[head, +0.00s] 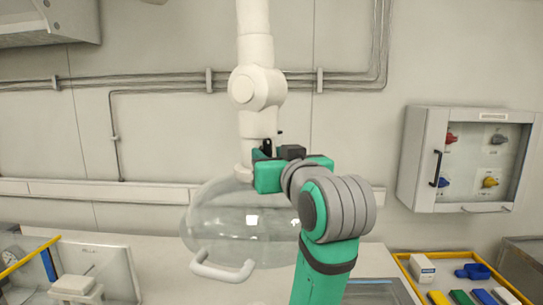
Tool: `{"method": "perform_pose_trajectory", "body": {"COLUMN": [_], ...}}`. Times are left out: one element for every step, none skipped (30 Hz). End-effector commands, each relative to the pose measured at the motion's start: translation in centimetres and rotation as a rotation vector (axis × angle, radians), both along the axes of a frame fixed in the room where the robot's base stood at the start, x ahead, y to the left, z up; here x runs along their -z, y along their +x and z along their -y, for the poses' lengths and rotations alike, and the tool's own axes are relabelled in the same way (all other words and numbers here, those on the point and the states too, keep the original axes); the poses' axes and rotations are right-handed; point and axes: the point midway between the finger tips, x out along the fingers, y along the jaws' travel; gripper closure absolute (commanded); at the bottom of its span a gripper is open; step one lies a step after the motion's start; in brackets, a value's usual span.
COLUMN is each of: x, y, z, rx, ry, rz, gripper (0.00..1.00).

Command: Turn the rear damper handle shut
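A white jointed extraction arm (258,88) hangs down from the top of the view and ends in a clear dome hood (215,222) with a white loop handle (222,268). Small dark parts (280,133) show on its neck just above the hood; they may belong to the damper handle, but its shape and angle are mostly hidden. My gripper (268,150), teal and dark grey, is at this neck and overlaps it in the picture. My wrist blocks its fingertips, so I cannot tell whether they touch or grip anything.
A wall cabinet (421,160) with coloured knobs hangs at right. A yellow-edged tray (404,268) with a box and several coloured items is below it. A framed panel (118,268) stands at lower left. Pipes (150,91) run along the wall. The white counter between is mostly clear.

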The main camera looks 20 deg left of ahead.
Motion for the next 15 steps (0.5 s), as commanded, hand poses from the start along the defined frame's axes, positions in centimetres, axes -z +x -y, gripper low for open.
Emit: {"method": "perform_pose_trajectory", "body": {"x": [-0.1, -0.1, -0.1, -0.1, -0.1, -0.1, -0.1, -0.1, -0.1, -0.1, -0.1, -0.1, 0.0, -0.1, -0.1], "y": [-0.4, -0.6, -1.1, -1.5, -1.9, -2.5, -3.0, -3.5, -4.1, -4.6, -5.0, -5.6, -6.0, -6.4, -6.8], "z": [0.4, 0.6, 0.9, 1.2, 1.5, 2.0, 2.3, 2.6, 3.1, 3.4, 3.7, 4.2, 4.5, 4.7, 5.1], "rx": [0.001, 0.001, 0.001, 0.001, 0.002, 0.002, 0.002, 0.001, 0.002, 0.002, 0.001, 0.002, 0.002, 0.002, 0.001], "ry": [0.001, 0.001, 0.000, 0.001, 0.000, 0.002, 0.002, 0.000, 0.000, 0.000, 0.001, 0.001, 0.000, 0.000, 0.000], "rz": [0.003, 0.003, 0.002, 0.004, 0.004, 0.004, 0.004, 0.004, 0.005, 0.004, 0.004, 0.003, 0.003, 0.004, 0.002], "gripper": [0.66, 0.66, 0.66, 0.66, 0.66, 0.66, 0.66, 0.66, 0.66, 0.66, 0.66, 0.66, 0.66, 0.66, 0.66]}}
